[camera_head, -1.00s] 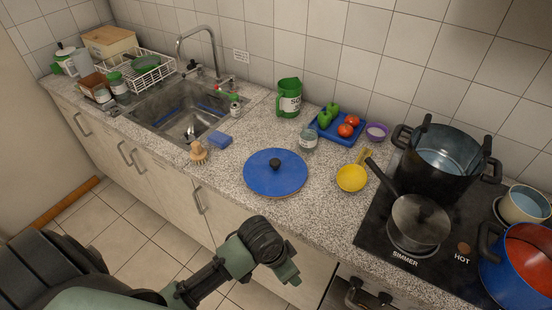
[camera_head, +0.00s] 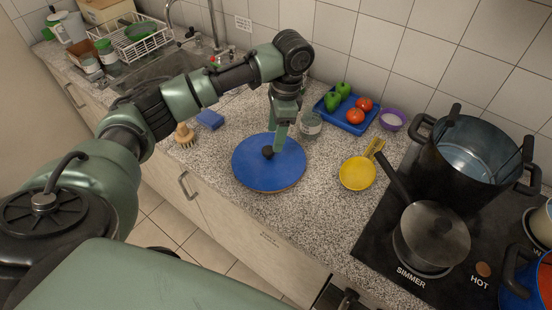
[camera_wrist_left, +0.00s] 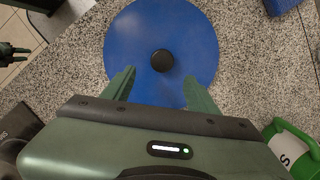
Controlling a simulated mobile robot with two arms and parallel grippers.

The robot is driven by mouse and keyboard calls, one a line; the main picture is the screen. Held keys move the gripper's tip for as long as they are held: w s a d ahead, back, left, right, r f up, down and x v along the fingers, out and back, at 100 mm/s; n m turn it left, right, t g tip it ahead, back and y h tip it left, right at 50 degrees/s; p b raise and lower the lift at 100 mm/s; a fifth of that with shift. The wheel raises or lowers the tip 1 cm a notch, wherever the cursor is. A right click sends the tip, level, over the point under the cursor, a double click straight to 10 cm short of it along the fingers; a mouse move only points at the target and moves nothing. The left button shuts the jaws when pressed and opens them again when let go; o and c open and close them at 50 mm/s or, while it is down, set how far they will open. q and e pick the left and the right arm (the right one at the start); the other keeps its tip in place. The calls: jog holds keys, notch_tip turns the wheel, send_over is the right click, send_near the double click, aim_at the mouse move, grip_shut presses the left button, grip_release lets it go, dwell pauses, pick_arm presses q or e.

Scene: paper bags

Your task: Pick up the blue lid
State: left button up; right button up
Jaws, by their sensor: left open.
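The blue lid (camera_head: 268,176) is a round disc with a black knob (camera_head: 268,152) in its middle, lying flat on the speckled counter. My left gripper (camera_head: 280,143) points down over the lid, just behind and right of the knob in the head view. In the left wrist view the two green fingers are spread (camera_wrist_left: 160,92) over the near part of the lid (camera_wrist_left: 190,35), with nothing between them. The knob (camera_wrist_left: 162,60) lies a little beyond the fingertips. A small dark green shape at the left edge there looks like my right gripper (camera_wrist_left: 12,50); its jaws are unclear.
A glass jar (camera_head: 311,125) stands close right of my left gripper. A blue tray (camera_head: 330,114) with peppers and tomatoes is behind it. A yellow strainer (camera_head: 357,173) and stove pots are to the right; a brush (camera_head: 185,135) and sponge (camera_head: 210,119) are left.

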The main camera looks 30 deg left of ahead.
aim_at(269, 150)
pick_arm(q)
jog(key=shift+a+f, duration=0.2)
jog(key=shift+a, duration=0.05)
jog(key=shift+s+f, duration=0.1)
jog(key=shift+s, duration=0.25)
jog(key=shift+s+a+f+p, duration=0.15)
jog(key=shift+f+p, duration=0.3)
jog(key=shift+f, duration=0.2)
jog(key=shift+s+a+f+p, duration=0.15)
jog(key=shift+f+p, duration=0.25)
jog(key=shift+f, duration=0.2)
jog(key=f, duration=0.2)
jog(key=f+p, duration=0.1)
jog(key=shift+a+f, duration=0.3)
jog(key=shift+s+f, duration=0.1)
jog(key=shift+f, duration=0.1)
grip_shut()
pick_arm(e)
jog(key=shift+s+d+r, duration=0.2)
jog(key=shift+s+r, duration=0.25)
jog(key=shift+r, duration=0.05)
jog(key=shift+s+d+r, duration=0.2)
jog(key=shift+s+r, duration=0.2)
jog(key=shift+r, duration=0.1)
